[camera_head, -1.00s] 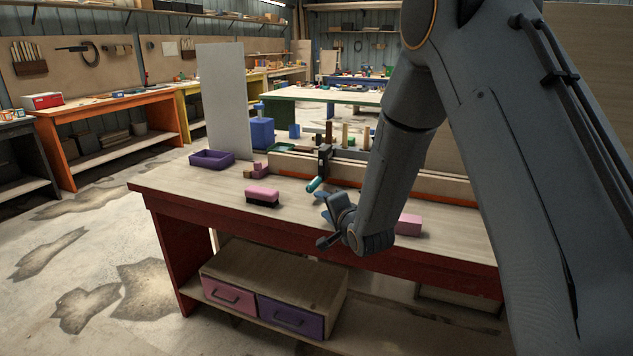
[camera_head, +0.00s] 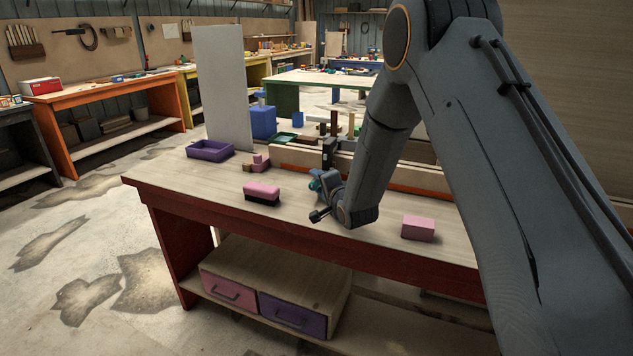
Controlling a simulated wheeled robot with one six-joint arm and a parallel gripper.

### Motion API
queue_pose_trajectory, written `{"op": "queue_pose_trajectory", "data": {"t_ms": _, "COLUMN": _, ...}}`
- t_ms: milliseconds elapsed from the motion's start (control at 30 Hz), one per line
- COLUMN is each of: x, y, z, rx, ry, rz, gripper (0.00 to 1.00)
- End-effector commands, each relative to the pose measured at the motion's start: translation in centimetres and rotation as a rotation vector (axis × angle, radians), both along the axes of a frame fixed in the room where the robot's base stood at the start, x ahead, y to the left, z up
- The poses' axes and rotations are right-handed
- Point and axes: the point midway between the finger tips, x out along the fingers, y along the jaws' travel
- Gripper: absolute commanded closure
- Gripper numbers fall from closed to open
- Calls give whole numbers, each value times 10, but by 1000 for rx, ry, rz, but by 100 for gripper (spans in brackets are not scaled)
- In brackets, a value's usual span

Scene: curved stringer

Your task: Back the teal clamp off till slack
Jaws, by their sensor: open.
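The teal clamp shows as a small teal handle (camera_head: 315,184) with a dark upright bar (camera_head: 328,153) behind it, at the front of the long wooden stringer (camera_head: 375,172) on the red bench. My gripper (camera_head: 322,186) is open right at the teal handle and overlaps it in the picture. My wrist hides much of the handle. I cannot tell whether the fingers touch it or stand around it.
A pink-topped dark brush or block (camera_head: 262,193) lies left of my gripper, and a pink block (camera_head: 418,228) lies to the right. The bench's front left top (camera_head: 185,185) is clear.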

Motion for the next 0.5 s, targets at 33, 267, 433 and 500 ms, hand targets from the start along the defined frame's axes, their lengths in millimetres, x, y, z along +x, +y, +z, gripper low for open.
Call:
{"op": "queue_pose_trajectory", "data": {"t_ms": 33, "x": 4, "y": 2, "z": -1, "rx": 0, "ry": 1, "rz": 1, "gripper": 59}}
{"op": "queue_pose_trajectory", "data": {"t_ms": 267, "x": 10, "y": 7, "z": -3, "rx": 1, "ry": 0, "rz": 3, "gripper": 59}}
{"op": "queue_pose_trajectory", "data": {"t_ms": 433, "x": 10, "y": 8, "z": -3, "rx": 0, "ry": 0, "rz": 4, "gripper": 61}}
{"op": "queue_pose_trajectory", "data": {"t_ms": 500, "x": 10, "y": 8, "z": -3, "rx": 0, "ry": 0, "rz": 4, "gripper": 72}}
